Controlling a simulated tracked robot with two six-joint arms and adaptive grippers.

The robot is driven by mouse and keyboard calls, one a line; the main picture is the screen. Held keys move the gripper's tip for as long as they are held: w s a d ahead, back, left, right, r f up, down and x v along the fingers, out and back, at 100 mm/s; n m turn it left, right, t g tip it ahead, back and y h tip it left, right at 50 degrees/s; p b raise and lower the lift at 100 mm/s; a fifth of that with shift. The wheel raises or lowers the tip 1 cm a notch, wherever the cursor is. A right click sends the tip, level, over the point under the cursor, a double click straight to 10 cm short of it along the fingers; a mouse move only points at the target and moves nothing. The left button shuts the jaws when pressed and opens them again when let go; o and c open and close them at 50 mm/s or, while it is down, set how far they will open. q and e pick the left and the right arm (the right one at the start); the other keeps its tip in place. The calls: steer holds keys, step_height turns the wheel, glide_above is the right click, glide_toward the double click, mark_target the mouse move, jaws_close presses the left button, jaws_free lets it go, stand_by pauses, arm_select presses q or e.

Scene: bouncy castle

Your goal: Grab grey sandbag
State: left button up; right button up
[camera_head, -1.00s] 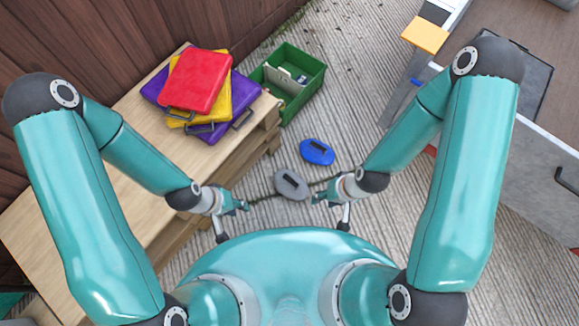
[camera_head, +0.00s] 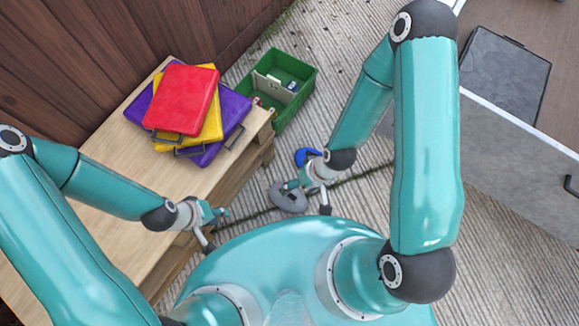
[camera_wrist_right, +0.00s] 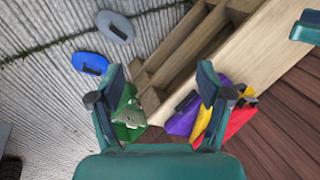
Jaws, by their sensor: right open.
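The grey sandbag (camera_head: 284,201), an oval with a dark handle, lies on the ribbed concrete floor. It also shows in the right wrist view (camera_wrist_right: 116,27), at the upper left and clear of the fingers. In the head view my right gripper (camera_head: 292,186) overlaps the sandbag's upper right part and hides some of it. The wrist view shows this gripper (camera_wrist_right: 162,75) open with nothing between its fingers. My left gripper (camera_head: 224,213) hangs by the bench edge, left of the sandbag. Its finger opening is too small to tell.
A blue sandbag (camera_head: 303,155) lies just beyond, partly hidden by my right arm. A wooden bench (camera_head: 125,165) carries red, yellow and purple cases (camera_head: 184,97). A green crate (camera_head: 303,96) stands beside it. A grey-sided platform (camera_head: 510,165) is at the right.

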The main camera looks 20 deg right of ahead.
steer(key=shift+o, duration=1.2)
steer(key=w+a+f+n+g+b, duration=0.1)
steer(key=w+a+f+n+b, duration=0.1)
steer(key=f+n+b, duration=0.4)
step_height(320, 180, down, 5)
steer(key=a+b, duration=0.1)
steer(key=b, duration=0.1)
steer(key=shift+n+y+b, duration=0.3)
steer(key=shift+n+b, duration=0.05)
steer(key=shift+n, duration=0.05)
steer(key=n+h+b, duration=0.5)
steer(key=n+b, duration=1.4)
steer(key=b, duration=0.6)
glide_above(296, 202)
steer(key=w+a, duration=0.2)
steer(key=w, duration=0.2)
steer(key=f, duration=3.6)
steer(key=shift+a+f, duration=0.2)
steer(key=shift+f, duration=0.15)
step_height(296, 202, down, 5)
steer(key=shift+w+f+b, duration=0.1)
steer(key=shift+b, duration=0.95)
